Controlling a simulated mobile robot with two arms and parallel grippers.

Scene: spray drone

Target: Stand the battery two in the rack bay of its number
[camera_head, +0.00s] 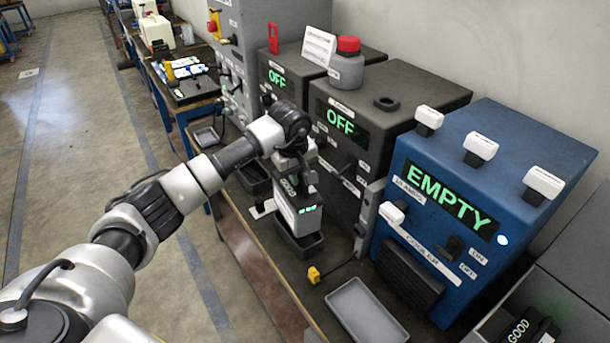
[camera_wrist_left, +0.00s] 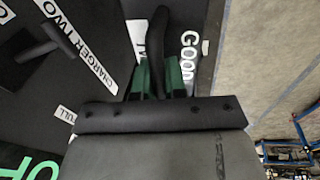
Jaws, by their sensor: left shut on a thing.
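The battery is upright, in front of the middle charger, which reads OFF (camera_head: 341,121). It stands in or just over a black tray (camera_head: 300,248); I cannot tell whether it touches the bottom. Its number is not readable. My right gripper is not in view.
Another OFF charger (camera_head: 277,78) stands to the left, with a black tray (camera_head: 254,180). A blue EMPTY unit (camera_head: 476,200) stands to the right. A grey tray (camera_head: 366,311) and a yellow plug (camera_head: 314,275) lie on the bench. A GOOD label (camera_head: 519,331) shows at lower right.

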